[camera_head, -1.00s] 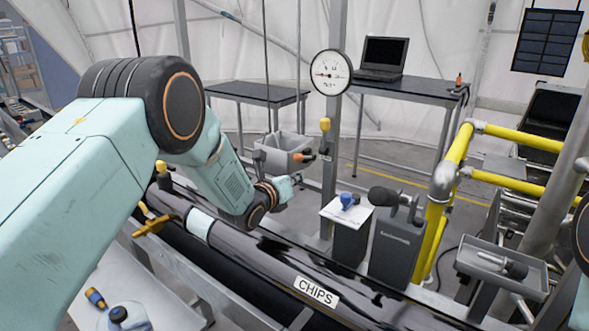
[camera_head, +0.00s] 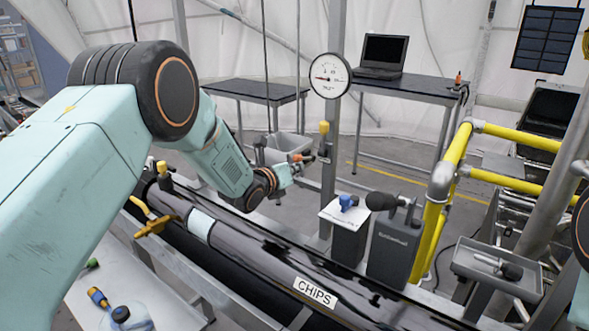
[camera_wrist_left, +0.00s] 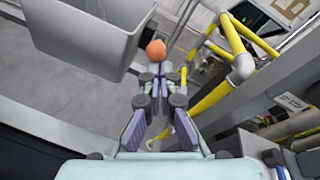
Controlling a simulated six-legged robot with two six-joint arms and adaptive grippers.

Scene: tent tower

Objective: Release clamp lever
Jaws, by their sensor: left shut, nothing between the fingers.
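A lever with an orange knob (camera_head: 297,157) sticks out to the left from the upright post, at the middle of the head view. A yellow-capped handle (camera_head: 324,128) stands upright just above it. My left gripper (camera_head: 298,167) is shut and empty, with its tips right beside the orange knob. In the left wrist view the knob (camera_wrist_left: 156,50) shows as an orange ball just past the tips of my left gripper (camera_wrist_left: 154,75). I cannot tell whether they touch. My right gripper is out of view.
A round gauge (camera_head: 330,74) sits on the post above the lever. A grey bin (camera_head: 282,146) stands behind my left gripper. A dark pipe labelled CHIPS (camera_head: 316,292) runs below. Yellow railings (camera_head: 455,160) and a grey tray (camera_head: 497,268) are to the right.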

